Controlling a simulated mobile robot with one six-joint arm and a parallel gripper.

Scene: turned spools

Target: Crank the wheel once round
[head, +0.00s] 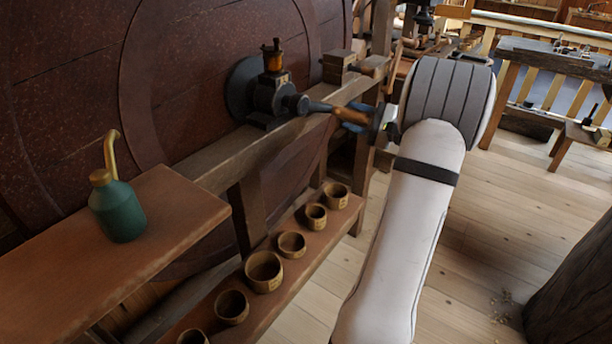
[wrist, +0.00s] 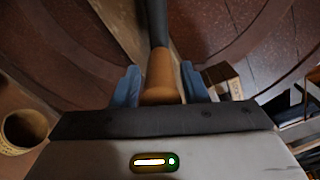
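A wooden handle (head: 350,116) on a dark metal rod juts out from a dark bearing block (head: 272,95) with a dark disc (head: 241,90) behind it. A huge reddish-brown wheel (head: 75,90) with curved rims fills the left background. My gripper (head: 356,122) is at the handle's outer end. In the wrist view, the wooden handle (wrist: 161,80) lies between the blue fingers, which close in on both sides of its thick part. The dark rod (wrist: 157,22) runs on away from me. The far finger is mostly hidden in the head view.
A wooden beam (head: 240,155) carries the bearing block. A green oil can (head: 118,208) stands on a shelf (head: 170,235) at left. Several wooden cups, one of them a large cup (head: 264,271), line a lower shelf.

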